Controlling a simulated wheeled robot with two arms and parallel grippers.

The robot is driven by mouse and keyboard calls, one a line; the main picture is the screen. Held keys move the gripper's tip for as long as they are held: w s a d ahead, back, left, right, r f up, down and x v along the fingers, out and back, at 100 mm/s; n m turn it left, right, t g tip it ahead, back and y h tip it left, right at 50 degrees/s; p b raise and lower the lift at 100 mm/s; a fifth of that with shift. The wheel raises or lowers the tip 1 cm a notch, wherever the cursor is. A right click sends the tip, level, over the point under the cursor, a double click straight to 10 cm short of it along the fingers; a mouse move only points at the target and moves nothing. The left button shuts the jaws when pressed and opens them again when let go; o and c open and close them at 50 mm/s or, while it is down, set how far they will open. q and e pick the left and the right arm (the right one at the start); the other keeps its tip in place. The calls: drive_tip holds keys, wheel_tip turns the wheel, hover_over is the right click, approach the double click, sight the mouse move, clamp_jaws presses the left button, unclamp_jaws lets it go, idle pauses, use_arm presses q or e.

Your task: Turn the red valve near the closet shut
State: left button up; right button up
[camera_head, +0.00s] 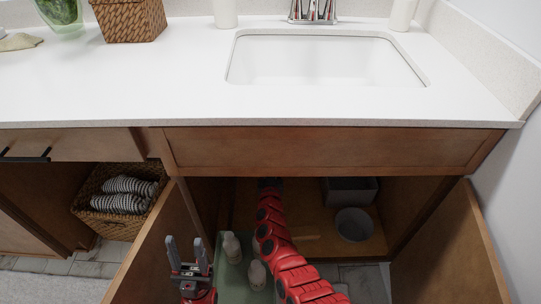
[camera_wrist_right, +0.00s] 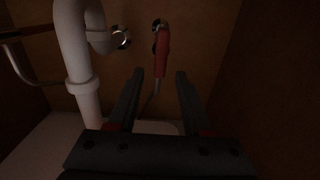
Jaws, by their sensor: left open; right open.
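The red valve (camera_wrist_right: 162,48) shows in the right wrist view, on the back wall inside the cabinet under the sink, with its handle hanging downward. A hose runs down below it. My right gripper (camera_wrist_right: 159,78) is open, with its two fingers pointing toward the valve; the handle shows between and beyond the fingertips, not gripped. In the head view my red right arm reaches into the open cabinet, and its gripper is hidden in the dark under the counter. My left gripper (camera_head: 187,242) is open and empty, in front of the left cabinet door. The valve is hidden in the head view.
A white drain pipe (camera_wrist_right: 78,60) stands left of the valve. The left cabinet door (camera_head: 155,250) and right cabinet door (camera_head: 450,250) stand open. Bottles (camera_head: 232,247) on a green tray (camera_head: 229,275), a grey bin (camera_head: 350,190) and a round bowl (camera_head: 353,224) are near my right arm.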

drive_tip(key=w+b, duration=0.3)
drive_tip(key=w, duration=0.2)
drive_tip(key=shift+f, duration=0.2)
drive_tip(key=shift+w+r+b, duration=0.15)
drive_tip(key=shift+w+b, duration=0.35)
drive_tip(key=shift+w, duration=0.2)
clamp_jaws()
